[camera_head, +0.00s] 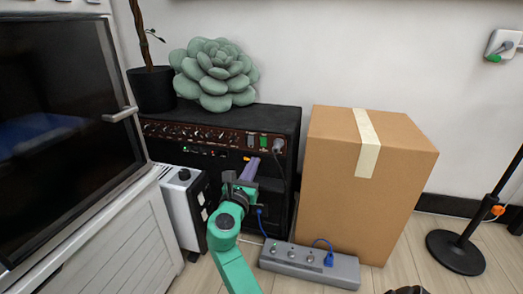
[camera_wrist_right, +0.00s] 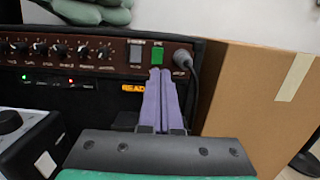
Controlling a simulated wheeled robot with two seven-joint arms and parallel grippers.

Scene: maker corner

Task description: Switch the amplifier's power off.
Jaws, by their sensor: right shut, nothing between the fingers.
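The amplifier (camera_head: 290,120) is a black box with a brown control panel, standing against the wall. Its panel holds a row of knobs, a grey rocker switch (camera_wrist_right: 136,53) and a green switch (camera_wrist_right: 157,55) near the right end. The green switch looks lit, and it also shows in the head view (camera_head: 264,141). My right gripper (camera_head: 250,164) is shut and empty, its purple fingers pointing at the panel. In the right wrist view the fingertips (camera_wrist_right: 160,72) appear just below the green switch; I cannot tell whether they touch it. My left gripper is out of view.
A cardboard box (camera_head: 350,190) stands close on the amplifier's right. A grey power strip (camera_head: 290,262) lies on the floor in front. A white unit (camera_head: 178,200) stands at left. A black cable plugs in beside the green switch. A succulent (camera_head: 214,75) sits on top.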

